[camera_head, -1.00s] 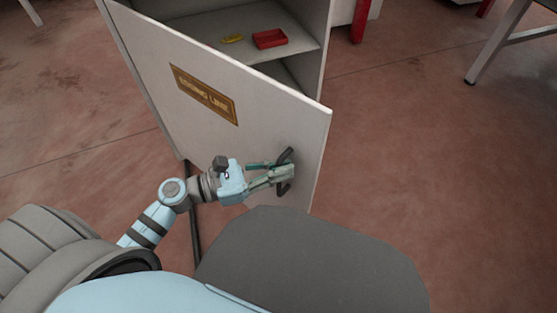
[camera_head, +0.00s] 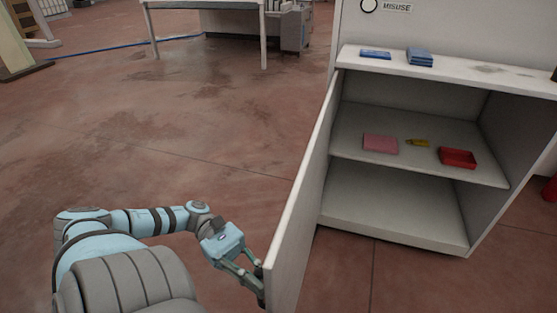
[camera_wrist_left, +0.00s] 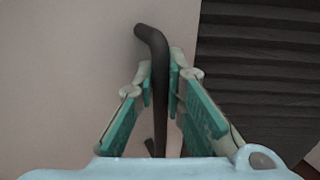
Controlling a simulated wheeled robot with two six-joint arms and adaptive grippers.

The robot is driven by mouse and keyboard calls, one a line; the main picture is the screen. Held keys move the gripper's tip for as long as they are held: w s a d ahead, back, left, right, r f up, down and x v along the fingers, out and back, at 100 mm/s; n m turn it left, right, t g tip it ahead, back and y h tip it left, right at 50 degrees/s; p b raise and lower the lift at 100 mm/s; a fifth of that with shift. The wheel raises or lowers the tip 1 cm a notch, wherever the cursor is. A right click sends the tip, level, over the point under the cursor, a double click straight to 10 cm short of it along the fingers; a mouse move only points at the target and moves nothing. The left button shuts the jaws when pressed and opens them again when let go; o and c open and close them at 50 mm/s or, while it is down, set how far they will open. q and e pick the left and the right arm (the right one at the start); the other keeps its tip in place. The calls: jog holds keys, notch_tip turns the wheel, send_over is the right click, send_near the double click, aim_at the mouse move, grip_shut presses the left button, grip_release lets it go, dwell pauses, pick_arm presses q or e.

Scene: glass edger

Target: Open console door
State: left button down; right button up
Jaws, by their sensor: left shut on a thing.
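The console door (camera_head: 304,199) stands swung wide open in the head view, seen nearly edge-on at the left of the console (camera_head: 455,62). The console's shelves are exposed. My left gripper (camera_head: 259,285) is at the door's outer face near its free edge. In the left wrist view, the gripper (camera_wrist_left: 161,85) is shut on the dark door handle (camera_wrist_left: 158,60), with one finger on each side of the bar. The pale door face (camera_wrist_left: 75,70) lies behind the handle. My right gripper is not in view.
On the upper shelf (camera_head: 355,125) lie a pink block (camera_head: 380,144), a yellow item (camera_head: 418,143) and a red tray (camera_head: 457,157). Blue items (camera_head: 420,57) sit on the ledge above. Floor left of the door is clear; a table (camera_head: 204,5) stands far behind.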

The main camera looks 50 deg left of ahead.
pick_arm(q)
jog(key=shift+a+r, duration=0.3)
jog(key=shift+r, duration=0.05)
jog(key=c, duration=1.9)
grip_release()
jog(key=shift+d, duration=0.1)
jog(key=shift+f, duration=0.1)
jog(key=a, duration=0.7)
jog(key=shift+s+a, duration=0.3)
jog(key=shift+s, duration=0.05)
